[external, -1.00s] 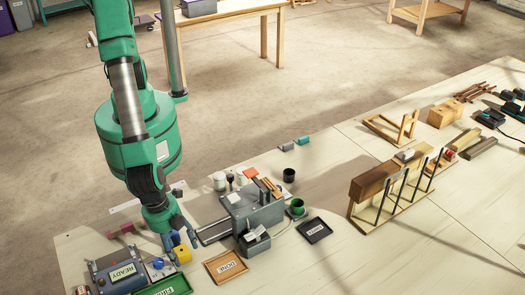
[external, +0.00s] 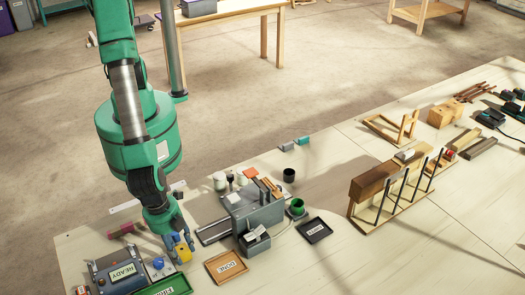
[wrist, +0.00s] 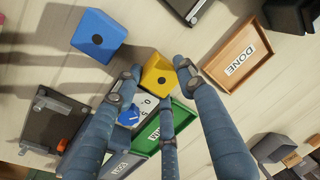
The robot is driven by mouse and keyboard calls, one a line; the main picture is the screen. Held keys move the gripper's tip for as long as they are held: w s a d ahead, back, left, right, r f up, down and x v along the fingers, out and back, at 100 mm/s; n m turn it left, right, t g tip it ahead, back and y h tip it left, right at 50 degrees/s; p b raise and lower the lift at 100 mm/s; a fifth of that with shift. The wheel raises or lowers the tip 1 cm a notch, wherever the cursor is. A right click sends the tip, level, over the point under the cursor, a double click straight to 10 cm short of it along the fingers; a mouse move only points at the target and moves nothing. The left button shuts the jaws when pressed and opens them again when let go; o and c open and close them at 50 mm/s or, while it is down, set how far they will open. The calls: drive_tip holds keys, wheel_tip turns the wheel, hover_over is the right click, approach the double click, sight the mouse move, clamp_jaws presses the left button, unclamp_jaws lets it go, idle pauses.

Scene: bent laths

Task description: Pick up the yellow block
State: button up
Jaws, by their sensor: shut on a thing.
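The yellow block (wrist: 158,76) has a dark dot on its face and sits between the fingertips of my gripper (wrist: 157,82) in the wrist view. Blue-grey fingers are closed around it from the sides, with another finger below it in the picture. In the external view the yellow block (external: 183,254) shows partly behind the fingers of my gripper (external: 180,247), low over the near left of the bench. I cannot tell whether it still touches the bench top.
A blue block (wrist: 97,38) lies close by in the wrist view. A brown DONE tray (external: 227,267), a green tray (external: 165,288) and a READY box (external: 120,274) stand around the gripper. A grey machine (external: 250,208) stands to the right.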

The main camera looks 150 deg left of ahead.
sight(180, 250)
drive_tip(key=shift+r, duration=0.2)
wheel_tip(180, 250, up, 10)
drive_tip(key=shift+f+p, duration=0.2)
drive_tip(key=shift+p, duration=0.2)
